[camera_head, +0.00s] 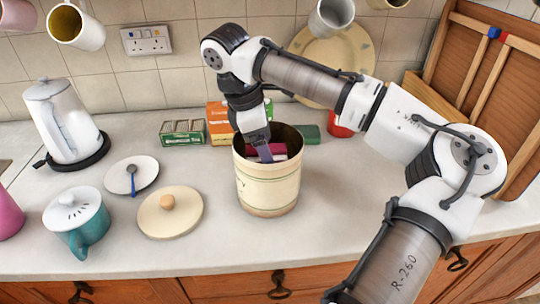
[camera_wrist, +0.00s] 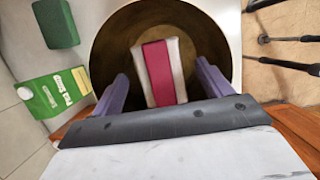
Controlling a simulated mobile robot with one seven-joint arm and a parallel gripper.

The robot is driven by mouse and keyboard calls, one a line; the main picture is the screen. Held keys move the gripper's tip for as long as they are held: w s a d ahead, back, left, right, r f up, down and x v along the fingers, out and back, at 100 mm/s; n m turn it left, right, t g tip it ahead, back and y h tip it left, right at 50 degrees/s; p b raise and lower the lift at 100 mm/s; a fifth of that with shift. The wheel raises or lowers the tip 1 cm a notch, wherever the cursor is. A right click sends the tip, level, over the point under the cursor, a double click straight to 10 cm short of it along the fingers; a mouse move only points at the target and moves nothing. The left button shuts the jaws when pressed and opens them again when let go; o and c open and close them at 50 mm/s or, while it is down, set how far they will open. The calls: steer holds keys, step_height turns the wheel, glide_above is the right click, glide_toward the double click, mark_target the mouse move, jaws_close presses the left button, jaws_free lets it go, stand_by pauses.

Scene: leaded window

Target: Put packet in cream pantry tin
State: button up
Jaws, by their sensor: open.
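The cream pantry tin (camera_head: 267,190) stands upright and open on the worktop. Its round lid with a wooden knob (camera_head: 171,222) lies to its left. My gripper (camera_head: 265,153) points down into the tin's mouth. In the wrist view, a white packet with a dark red band (camera_wrist: 158,72) is inside the tin's rim (camera_wrist: 97,42). My gripper's purple fingers (camera_wrist: 162,88) are open, one on each side of the packet, with gaps visible. The packet's red band (camera_head: 280,148) also shows in the head view. The packet's lower end is hidden.
Behind the tin are a small green box (camera_head: 183,133), an orange and green carton (camera_head: 219,125), a green block (camera_head: 308,134) and a red container (camera_head: 341,125). A kettle (camera_head: 62,125), saucer (camera_head: 120,174) and teal lidded mug (camera_head: 84,232) stand left.

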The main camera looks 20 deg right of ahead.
steer(key=v, duration=0.8)
steer(key=shift+a+r, duration=0.1)
steer(key=shift+r, duration=0.05)
